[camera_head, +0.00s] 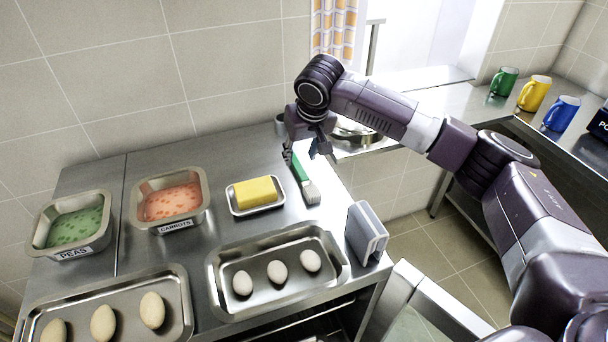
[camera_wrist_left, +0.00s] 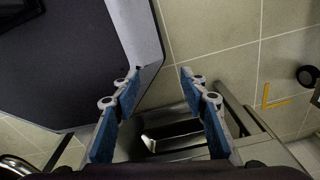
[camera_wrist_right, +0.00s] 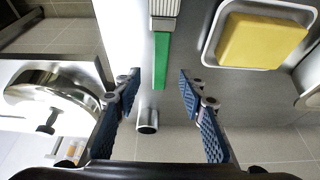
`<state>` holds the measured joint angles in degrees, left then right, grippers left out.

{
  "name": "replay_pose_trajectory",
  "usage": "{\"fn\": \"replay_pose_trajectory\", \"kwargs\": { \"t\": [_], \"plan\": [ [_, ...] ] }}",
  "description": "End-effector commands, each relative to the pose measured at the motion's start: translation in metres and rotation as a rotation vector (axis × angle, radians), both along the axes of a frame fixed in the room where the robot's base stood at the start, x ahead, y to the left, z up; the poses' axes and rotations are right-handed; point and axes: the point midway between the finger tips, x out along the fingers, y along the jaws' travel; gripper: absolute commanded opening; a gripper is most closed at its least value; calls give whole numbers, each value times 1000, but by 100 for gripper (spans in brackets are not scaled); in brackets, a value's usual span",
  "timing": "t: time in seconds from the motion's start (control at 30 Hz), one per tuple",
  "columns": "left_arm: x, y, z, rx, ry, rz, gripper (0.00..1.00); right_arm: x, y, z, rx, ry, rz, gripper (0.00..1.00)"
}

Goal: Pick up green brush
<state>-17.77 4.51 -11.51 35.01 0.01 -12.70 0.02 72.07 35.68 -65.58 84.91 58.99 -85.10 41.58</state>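The green brush (camera_head: 299,169) lies on the steel counter, its green handle toward the wall and its pale head toward the front. My right gripper (camera_head: 305,155) is over the handle end and points down. In the right wrist view the brush's green handle (camera_wrist_right: 161,62) lies between the lines of the two open fingertips (camera_wrist_right: 160,78), with a gap on each side. The height between fingers and handle is hard to tell. My left gripper (camera_wrist_left: 160,76) is open and empty, away from the counter, and is not in the head view.
A yellow block on a small tray (camera_head: 234,206) lies just left of the brush. A grey upright holder (camera_head: 366,233) stands at the counter's right edge. An egg tray (camera_head: 221,297) is in front. A small metal cup (camera_wrist_right: 148,121) and a lidded pot (camera_wrist_right: 50,92) are near the right gripper.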

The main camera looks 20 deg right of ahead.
Motion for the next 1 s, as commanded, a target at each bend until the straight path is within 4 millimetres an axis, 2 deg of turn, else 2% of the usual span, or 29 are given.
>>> {"fn": "replay_pose_trajectory", "kwargs": {
  "t": [0.17, 0.3, 0.47, 0.6, 0.93, 1.0],
  "plan": [
    [2, 1, 10, 0, -3, -1, 40, 8, 0, -23, -1, 4, 1, 38],
    [11, 0, 12, 0, -16, -1, 40, 15, 0, -41, -1, 2, 1, 38],
    [24, -1, 14, -2, -34, -1, 40, 18, 1, -47, -1, 0, 2, 38],
    [24, -1, 13, -2, -34, -1, 40, 17, 1, -47, -1, 0, 2, 38],
    [14, 0, 12, 0, -20, -1, 40, 17, 1, -47, 0, 0, 1, 2],
    [13, 0, 12, 0, -19, 0, 40, 17, 1, -47, 0, 0, 1, 0]
  ]
}}
